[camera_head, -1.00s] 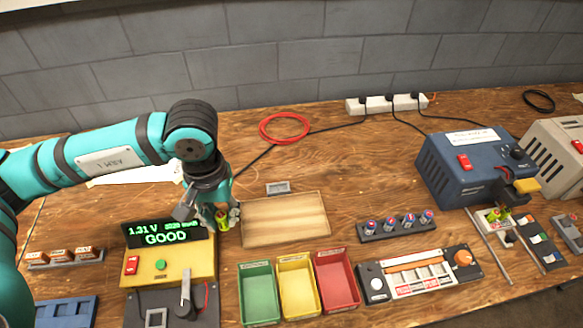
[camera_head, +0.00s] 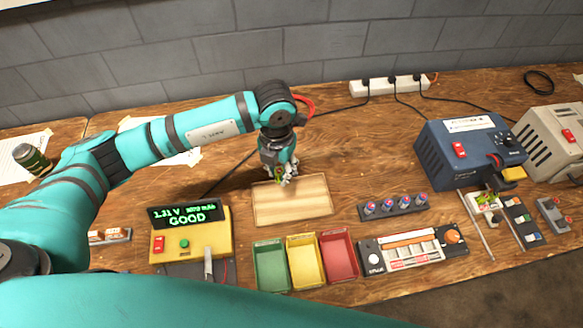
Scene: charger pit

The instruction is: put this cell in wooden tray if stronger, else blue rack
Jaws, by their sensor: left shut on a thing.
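My left gripper (camera_head: 283,180) is shut on a small green and yellow cell (camera_head: 279,173), over the back part of the wooden tray (camera_head: 305,209). The fingers hide most of the cell, and I cannot tell if it touches the tray. The tray is shallow, light wood and otherwise bare. The yellow tester (camera_head: 217,243) at left has a lit display (camera_head: 188,216) reading 1.31 V and GOOD; its smaller capacity figure is hard to read. The blue rack is not visible. My right gripper is not in view.
Green (camera_head: 271,266), yellow (camera_head: 305,260) and red (camera_head: 339,255) bins stand in front of the tray. A dark holder with several cells (camera_head: 394,207) is to its right. A blue charger box (camera_head: 465,152) stands further right. My arm covers the front left.

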